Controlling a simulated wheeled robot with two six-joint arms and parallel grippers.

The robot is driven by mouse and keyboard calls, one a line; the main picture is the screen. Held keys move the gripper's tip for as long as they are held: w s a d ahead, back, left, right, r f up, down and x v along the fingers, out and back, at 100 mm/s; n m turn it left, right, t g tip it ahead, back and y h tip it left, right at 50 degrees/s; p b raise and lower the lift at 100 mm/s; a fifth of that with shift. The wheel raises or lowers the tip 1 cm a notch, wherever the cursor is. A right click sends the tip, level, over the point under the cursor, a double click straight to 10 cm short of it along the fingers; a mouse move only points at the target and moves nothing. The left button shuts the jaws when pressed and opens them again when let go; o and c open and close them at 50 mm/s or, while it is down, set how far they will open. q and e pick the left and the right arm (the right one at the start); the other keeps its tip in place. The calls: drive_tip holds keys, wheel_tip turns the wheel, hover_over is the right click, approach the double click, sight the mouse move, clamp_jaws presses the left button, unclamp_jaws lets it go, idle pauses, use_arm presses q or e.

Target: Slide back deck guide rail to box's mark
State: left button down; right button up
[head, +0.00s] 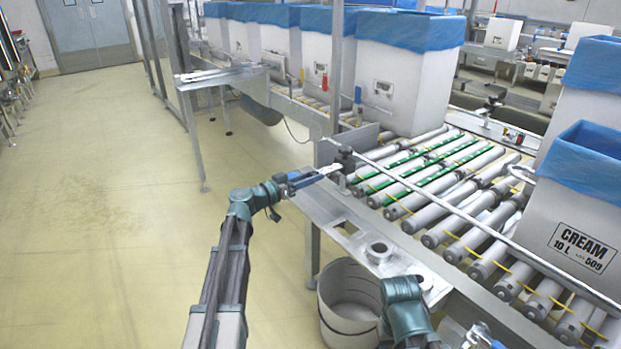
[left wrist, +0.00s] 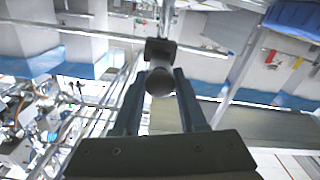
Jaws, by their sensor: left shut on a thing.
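A long metal guide rail (head: 450,208) runs slantwise above the roller deck (head: 470,243). A dark clamp (head: 345,159) stands at its far left end by the deck's edge. My left gripper (head: 328,171) is at this clamp. In the left wrist view, the fingers (left wrist: 159,80) are shut on a dark round knob (left wrist: 160,83). Green bands (head: 437,172) mark several far rollers. A white box (head: 578,236) with a blue liner and the label "CREAM 10 L 509" is at the right. My right gripper (head: 482,336) is partly cut off at the bottom; its jaw state is unclear.
More white boxes (head: 398,88) with blue liners stand along the line at the back. A grey upright plate (head: 348,142) and a metal post (head: 335,65) are beside the clamp. A grey bin (head: 348,305) stands below the deck. The floor (head: 110,200) at left is clear.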

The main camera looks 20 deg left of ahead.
sight(326, 170)
idle(0.7)
use_arm(q)
drive_tip(key=x, duration=0.6)
drive_tip(key=shift+w, duration=0.1)
drive_tip(key=shift+c, duration=2.3)
unclamp_jaws()
drive_tip(key=v, duration=1.4)
